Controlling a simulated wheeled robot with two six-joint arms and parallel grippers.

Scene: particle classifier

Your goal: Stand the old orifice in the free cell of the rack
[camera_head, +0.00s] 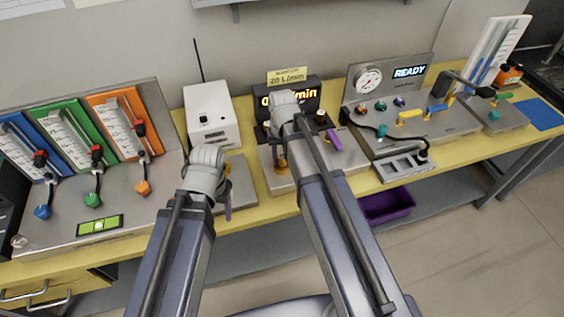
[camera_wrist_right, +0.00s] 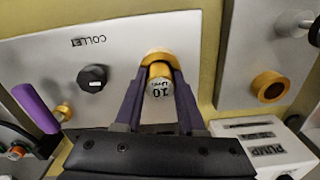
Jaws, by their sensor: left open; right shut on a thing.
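The orifice, a small brass cylinder marked "10 L/min" (camera_wrist_right: 159,86), is between the purple fingers of my right gripper (camera_wrist_right: 160,100), which is shut on it. It is in line with the brass collet ring (camera_wrist_right: 158,56) on the steel panel marked COLLET; I cannot tell whether it is still seated there. In the head view my right wrist partly covers this spot. The rack (camera_head: 405,167), a grey tray with several cells, stands at the bench front, right of the collet panel; which cell is free is too small to tell. My left gripper (camera_head: 228,207) is open over the panel to the left, its fingers mostly hidden.
A white pump box (camera_head: 211,115) and a lit display (camera_head: 290,95) stand behind. A black hose runs near the rack. A purple bin (camera_head: 386,205) is below the bench.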

